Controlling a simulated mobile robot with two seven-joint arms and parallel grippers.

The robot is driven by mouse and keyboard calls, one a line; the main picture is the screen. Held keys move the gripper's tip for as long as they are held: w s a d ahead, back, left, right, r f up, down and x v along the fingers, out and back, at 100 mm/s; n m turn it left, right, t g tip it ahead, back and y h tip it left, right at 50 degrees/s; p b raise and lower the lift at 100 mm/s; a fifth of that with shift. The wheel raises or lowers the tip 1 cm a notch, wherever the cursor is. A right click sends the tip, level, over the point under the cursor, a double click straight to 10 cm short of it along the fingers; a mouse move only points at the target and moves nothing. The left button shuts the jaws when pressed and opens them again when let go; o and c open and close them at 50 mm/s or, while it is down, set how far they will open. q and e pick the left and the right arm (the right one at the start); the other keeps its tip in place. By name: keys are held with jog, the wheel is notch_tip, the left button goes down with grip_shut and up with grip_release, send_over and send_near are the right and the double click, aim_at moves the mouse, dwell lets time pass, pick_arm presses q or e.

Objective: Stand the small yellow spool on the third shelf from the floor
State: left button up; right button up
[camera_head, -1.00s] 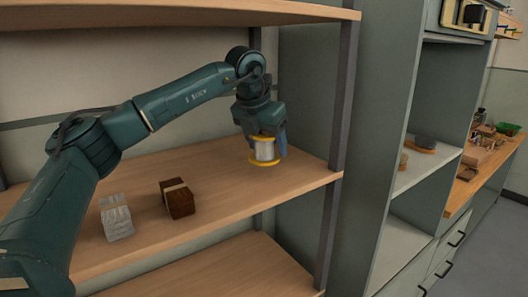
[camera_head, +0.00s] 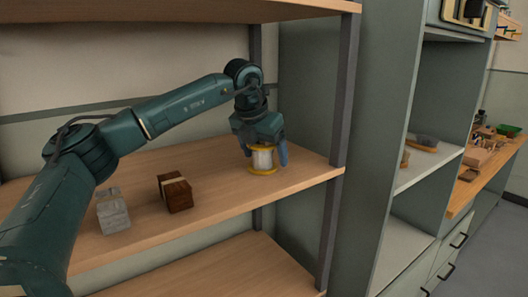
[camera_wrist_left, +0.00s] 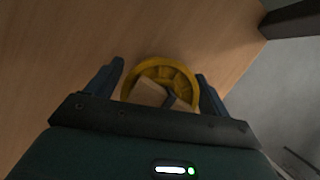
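The small yellow spool (camera_head: 262,160), with yellow flanges and a pale winding, stands upright on a wooden shelf board (camera_head: 222,168), near its right end. Its yellow top flange (camera_wrist_left: 180,72) shows in the left wrist view, between the two fingers. My left gripper (camera_head: 265,153) is just above and around the spool, with its blue fingers spread, one on each side. The fingers look apart from the spool, with narrow gaps. My right gripper is not in view.
A grey block (camera_head: 113,213) and a dark brown block with a light band (camera_head: 175,193) stand on the same board, left of the spool. A dark upright post (camera_head: 341,95) is close on the right. Another board (camera_head: 225,270) is below and one (camera_head: 180,12) above.

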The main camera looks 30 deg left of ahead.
aim_at(257, 145)
pick_arm(q)
jog(key=shift+o, duration=0.5)
jog(key=shift+r, duration=0.25)
jog(key=b+v, duration=0.1)
jog(key=v, duration=0.6)
jog(key=shift+r, duration=0.2)
